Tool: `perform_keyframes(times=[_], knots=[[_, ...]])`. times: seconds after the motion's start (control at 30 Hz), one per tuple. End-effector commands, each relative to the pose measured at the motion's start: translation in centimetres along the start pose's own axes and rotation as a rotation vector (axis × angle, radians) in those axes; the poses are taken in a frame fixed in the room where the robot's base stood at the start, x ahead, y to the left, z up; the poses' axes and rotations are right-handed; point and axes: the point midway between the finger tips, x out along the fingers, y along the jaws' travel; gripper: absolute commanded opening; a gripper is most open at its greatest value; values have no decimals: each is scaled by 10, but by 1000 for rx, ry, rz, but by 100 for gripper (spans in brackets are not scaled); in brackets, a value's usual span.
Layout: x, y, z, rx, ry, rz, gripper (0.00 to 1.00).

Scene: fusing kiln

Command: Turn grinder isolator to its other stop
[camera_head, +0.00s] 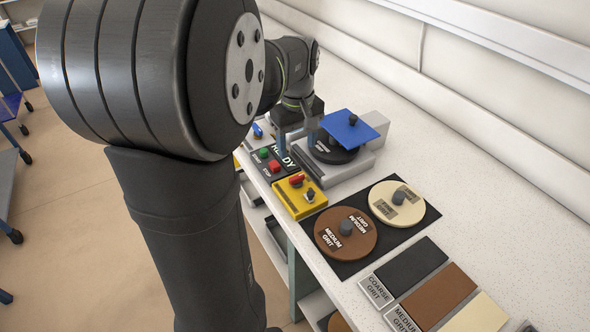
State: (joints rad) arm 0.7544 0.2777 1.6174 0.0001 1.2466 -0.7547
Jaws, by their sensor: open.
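A dark control panel (262,162) with green and red buttons lies beside the yellow box. A brown disc (335,247) and a cream disc (385,205) lie on a black mat to the right. Labelled grit slabs lie nearer. The bench toward the wall is clear.

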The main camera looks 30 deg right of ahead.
Motion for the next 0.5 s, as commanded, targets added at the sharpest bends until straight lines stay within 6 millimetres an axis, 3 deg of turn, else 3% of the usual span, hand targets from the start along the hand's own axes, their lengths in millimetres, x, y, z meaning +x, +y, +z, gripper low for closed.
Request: perform_keyframes(times=[0.3,0.5], knots=[[69,0,0,0,-3,-3,62],[94,0,0,-1,-2,-2,62]])
